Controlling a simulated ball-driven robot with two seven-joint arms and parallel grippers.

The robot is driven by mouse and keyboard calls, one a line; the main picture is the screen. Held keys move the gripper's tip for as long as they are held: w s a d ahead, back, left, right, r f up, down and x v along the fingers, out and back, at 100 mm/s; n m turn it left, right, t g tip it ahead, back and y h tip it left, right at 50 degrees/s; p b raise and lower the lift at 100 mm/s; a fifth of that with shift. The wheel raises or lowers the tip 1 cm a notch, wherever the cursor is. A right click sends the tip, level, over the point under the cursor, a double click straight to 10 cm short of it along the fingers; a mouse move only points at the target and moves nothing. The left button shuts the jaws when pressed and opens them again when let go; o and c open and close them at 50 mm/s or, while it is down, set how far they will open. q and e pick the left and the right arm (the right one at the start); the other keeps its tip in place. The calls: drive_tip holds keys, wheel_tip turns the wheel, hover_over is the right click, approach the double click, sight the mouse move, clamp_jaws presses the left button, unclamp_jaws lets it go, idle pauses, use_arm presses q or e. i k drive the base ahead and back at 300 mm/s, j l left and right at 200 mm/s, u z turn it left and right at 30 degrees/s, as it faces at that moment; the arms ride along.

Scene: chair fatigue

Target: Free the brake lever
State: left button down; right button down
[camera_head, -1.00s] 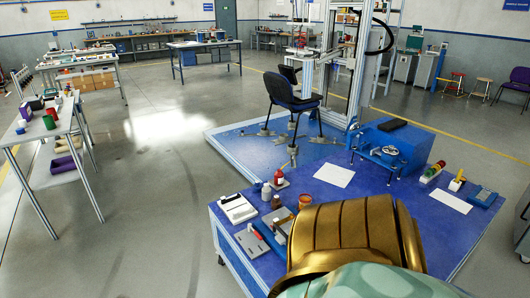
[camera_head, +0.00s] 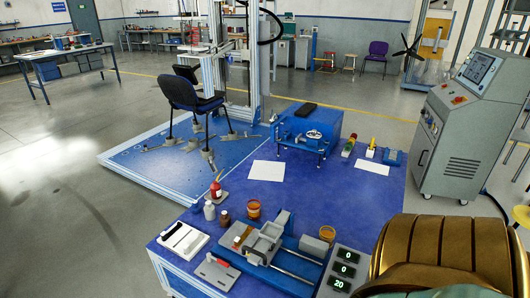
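No part is clearly identifiable as the brake lever. A small red handle (camera_head: 220,262) lies on a grey plate (camera_head: 214,274) at the near left of the blue table. Beside it stands a grey vise-like fixture (camera_head: 268,240) on a blue base with rails. A blue machine (camera_head: 334,123) with a silver handwheel (camera_head: 313,134) sits at the table's back edge. The dark chair (camera_head: 186,91) stands on the blue platform behind the table. Neither of my grippers is in view; only my gold arm or body casing shows at the lower right.
A grey control console (camera_head: 463,125) stands to the right. Open floor (camera_head: 60,190) lies left.

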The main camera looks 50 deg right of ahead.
sight(219, 261)
drive_tip(key=i+l+z, duration=0.1)
drive_tip(key=z, duration=0.35)
drive_tip(key=i+l+z, duration=0.15)
drive_tip(key=z, duration=0.25)
drive_tip(key=i+z, duration=0.15)
drive_tip(key=z, duration=0.3)
drive_tip(key=i+z, duration=0.15)
drive_tip(key=z, duration=0.3)
drive_tip(key=i+z, duration=0.15)
drive_tip(key=z, duration=0.3)
drive_tip(key=i+j+z, duration=0.1)
drive_tip(key=z, duration=0.3)
